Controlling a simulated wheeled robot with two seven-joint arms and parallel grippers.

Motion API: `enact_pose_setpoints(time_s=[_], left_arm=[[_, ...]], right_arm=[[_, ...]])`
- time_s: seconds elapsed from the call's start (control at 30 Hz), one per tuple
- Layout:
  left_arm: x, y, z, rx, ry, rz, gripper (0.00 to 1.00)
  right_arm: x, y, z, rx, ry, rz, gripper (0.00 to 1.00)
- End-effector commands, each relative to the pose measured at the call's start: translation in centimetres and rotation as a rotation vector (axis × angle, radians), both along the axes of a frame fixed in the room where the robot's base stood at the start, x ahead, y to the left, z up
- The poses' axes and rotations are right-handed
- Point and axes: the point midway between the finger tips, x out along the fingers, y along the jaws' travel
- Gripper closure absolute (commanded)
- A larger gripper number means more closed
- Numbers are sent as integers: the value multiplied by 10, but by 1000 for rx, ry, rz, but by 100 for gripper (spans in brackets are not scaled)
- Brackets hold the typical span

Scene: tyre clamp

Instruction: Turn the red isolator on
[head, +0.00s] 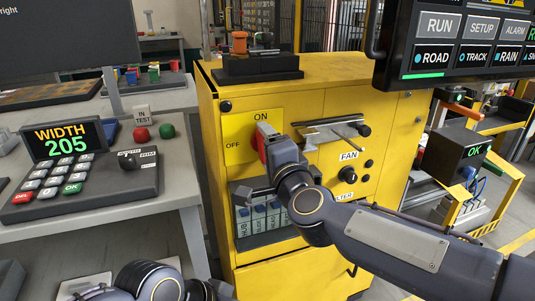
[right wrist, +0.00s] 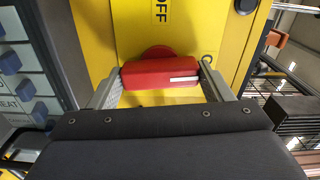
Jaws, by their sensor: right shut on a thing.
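The red isolator handle (head: 263,144) sits on the yellow panel of the cabinet, with ON printed above it and OFF to its left. It stands about upright. In the right wrist view the red handle (right wrist: 155,76) lies between both fingers, and its white mark is at the end away from the OFF side, toward the panel's top. My right gripper (right wrist: 160,84) is shut on the handle. In the head view the right wrist hides part of the handle. Only links of my left arm show at the bottom left; its gripper is not visible.
The yellow cabinet (head: 290,270) also carries a FAN knob (head: 348,175), a metal lever (head: 335,128) and a row of labelled breakers (head: 262,219) below the isolator. A keypad (head: 70,180) stands on the bench at left. A display (head: 460,45) overhangs at upper right.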

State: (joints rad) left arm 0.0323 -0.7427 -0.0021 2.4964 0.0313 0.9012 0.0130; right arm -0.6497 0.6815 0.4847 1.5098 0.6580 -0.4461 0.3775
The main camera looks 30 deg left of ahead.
Motion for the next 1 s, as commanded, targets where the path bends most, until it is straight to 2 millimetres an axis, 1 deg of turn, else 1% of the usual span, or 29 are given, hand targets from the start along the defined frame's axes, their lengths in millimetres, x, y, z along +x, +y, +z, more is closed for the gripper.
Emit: enact_pose_setpoints(time_s=[0.3, 0.8, 0.83, 1.0], left_arm=[[0, 0, -6, 0, 0, 0, 64], [0, 0, -6, 0, 0, 0, 64], [0, 0, -6, 0, 0, 0, 64], [0, 0, -6, 0, 0, 0, 64]], right_arm=[[0, 0, -1, 69, 84, 1, 50], [0, 0, -1, 82, 99, 0, 50], [0, 0, -1, 82, 99, 0, 26], [0, 0, -1, 80, 97, 0, 5]])
